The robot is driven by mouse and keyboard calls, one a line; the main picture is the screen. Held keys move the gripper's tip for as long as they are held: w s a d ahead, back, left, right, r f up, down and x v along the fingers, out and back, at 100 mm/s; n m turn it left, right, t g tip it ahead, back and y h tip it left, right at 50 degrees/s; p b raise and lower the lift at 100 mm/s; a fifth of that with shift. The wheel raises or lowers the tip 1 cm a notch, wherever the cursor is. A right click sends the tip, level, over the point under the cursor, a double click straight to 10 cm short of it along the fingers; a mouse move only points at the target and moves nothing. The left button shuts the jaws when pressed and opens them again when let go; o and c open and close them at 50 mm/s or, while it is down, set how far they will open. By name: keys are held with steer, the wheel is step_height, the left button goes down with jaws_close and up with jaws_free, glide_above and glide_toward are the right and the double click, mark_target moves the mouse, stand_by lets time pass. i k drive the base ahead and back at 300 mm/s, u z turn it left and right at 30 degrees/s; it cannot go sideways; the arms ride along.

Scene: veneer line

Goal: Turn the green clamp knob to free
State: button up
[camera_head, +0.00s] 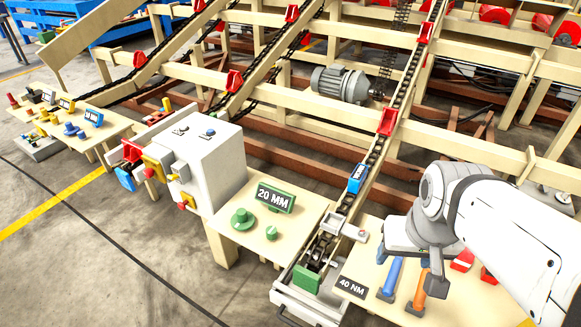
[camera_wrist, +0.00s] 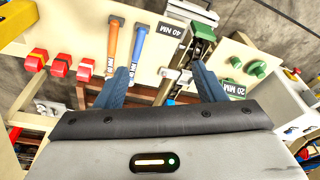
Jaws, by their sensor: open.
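Green round parts lie on the pale table by the 20 MM sign (camera_head: 276,198): a wide flanged green knob (camera_head: 243,220) and a smaller green knob (camera_head: 271,233). In the wrist view a green knob (camera_wrist: 258,68) shows at the right, beside a smaller green piece (camera_wrist: 235,62). A green block (camera_head: 305,280) sits on the grey fixture at the chain's lower end. I cannot tell which one is the clamp knob, or its setting. My gripper (camera_wrist: 160,68) is open and empty, over the right table, apart from all green parts.
A blue-handled tool (camera_head: 391,278) and an orange-handled tool (camera_head: 416,296) lie beside the 40 NM sign (camera_head: 352,287). Red blocks (camera_wrist: 60,66) lie left of them. A grey cabinet (camera_head: 208,160) stands beside the 20 MM table. The floor at lower left is clear.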

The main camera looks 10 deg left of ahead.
mark_target(271, 231)
steer(key=z, duration=2.4)
steer(key=k, duration=1.35)
steer(key=u, duration=2.2)
steer(key=i, duration=1)
